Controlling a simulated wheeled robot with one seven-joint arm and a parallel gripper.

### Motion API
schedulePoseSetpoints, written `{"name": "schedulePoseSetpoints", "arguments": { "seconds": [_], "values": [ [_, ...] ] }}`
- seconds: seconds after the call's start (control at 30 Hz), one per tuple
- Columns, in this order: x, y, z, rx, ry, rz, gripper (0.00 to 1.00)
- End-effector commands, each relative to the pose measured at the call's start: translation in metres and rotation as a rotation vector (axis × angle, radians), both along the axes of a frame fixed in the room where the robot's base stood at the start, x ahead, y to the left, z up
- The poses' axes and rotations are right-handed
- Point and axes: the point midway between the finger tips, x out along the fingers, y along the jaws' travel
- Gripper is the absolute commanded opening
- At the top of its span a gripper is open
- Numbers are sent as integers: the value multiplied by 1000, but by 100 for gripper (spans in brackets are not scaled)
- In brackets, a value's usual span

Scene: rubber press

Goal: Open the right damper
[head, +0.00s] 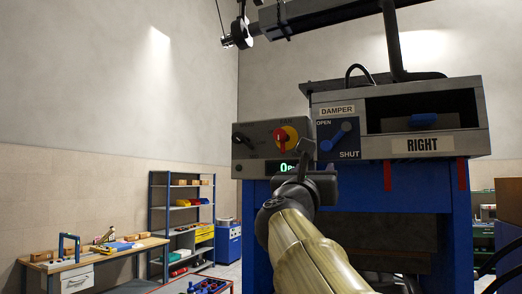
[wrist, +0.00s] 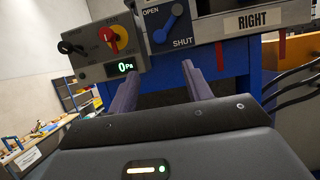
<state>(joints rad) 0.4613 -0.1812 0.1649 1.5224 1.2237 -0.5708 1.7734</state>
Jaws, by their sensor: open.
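The right damper's panel (head: 337,139) is a dark blue plate labelled DAMPER, with OPEN at upper left and SHUT at lower right. Its blue lever (head: 336,136) slants from upper right to lower left; I cannot tell which end is the pivot. The lever also shows in the wrist view (wrist: 168,23), beyond and above my fingertips. My gripper (wrist: 157,74) is open and empty, its two fingers apart below the panel. In the head view my gripper (head: 304,152) is partly hidden by its own wrist and appears just left of the panel, apart from the lever.
Left of the damper is a grey control box (head: 272,142) with a red-and-yellow fan knob (head: 287,138), a black knob and a green display. A recess labelled RIGHT (head: 422,145) lies to the right. Shelves (head: 183,215) and a workbench (head: 93,255) stand far left. Cables hang at right.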

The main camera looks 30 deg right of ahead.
Motion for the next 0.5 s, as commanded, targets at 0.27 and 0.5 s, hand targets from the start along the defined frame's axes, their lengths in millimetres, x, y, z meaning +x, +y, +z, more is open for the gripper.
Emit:
{"name": "schedulePoseSetpoints", "arguments": {
  "seconds": [0.27,0.5],
  "values": [
    [9,-10,7,-1,4,-1,50],
    [33,-37,23,-1,6,-1,50]
  ]
}}
